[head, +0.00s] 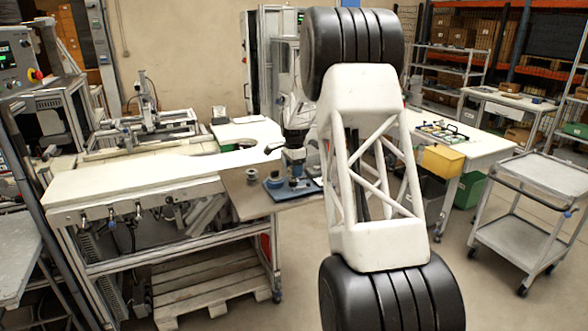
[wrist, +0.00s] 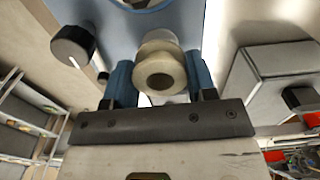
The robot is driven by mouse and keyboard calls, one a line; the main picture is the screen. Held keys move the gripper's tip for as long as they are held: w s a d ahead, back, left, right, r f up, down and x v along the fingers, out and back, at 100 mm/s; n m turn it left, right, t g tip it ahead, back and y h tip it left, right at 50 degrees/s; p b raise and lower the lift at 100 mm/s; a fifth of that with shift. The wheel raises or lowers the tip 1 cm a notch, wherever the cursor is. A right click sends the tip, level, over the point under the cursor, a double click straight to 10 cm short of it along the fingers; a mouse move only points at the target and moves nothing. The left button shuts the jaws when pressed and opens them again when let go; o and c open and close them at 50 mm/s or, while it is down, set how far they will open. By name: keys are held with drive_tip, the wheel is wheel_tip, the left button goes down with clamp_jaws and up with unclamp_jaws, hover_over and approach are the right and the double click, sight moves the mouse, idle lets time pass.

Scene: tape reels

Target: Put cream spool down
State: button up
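The cream spool (wrist: 160,72) sits between the two blue fingers of my gripper (wrist: 159,84) in the wrist view, its round hole facing the camera. Both fingers appear to touch its sides, so my gripper is shut on it. Beyond it lies a blue surface (wrist: 108,20), which looks like the blue tray (head: 283,197) at the bench corner in the head view. My gripper (head: 294,166) is small there, over or just at the tray. The cream spool cannot be made out in the head view, and whether it touches the tray cannot be told.
A dark round piece with a pale side (wrist: 72,47) is left of the fingers in the wrist view; a grey box (wrist: 280,85) is at right. In the head view, a small spool (head: 252,175) stands left of the tray. The long pale bench (head: 130,185) is mostly clear.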

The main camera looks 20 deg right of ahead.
drive_tip(key=o, duration=0.4)
drive_tip(key=shift+r, duration=0.2)
wheel_tip(320, 180, up, 13)
drive_tip(key=shift+f, duration=0.1)
idle(0.6)
idle(0.5)
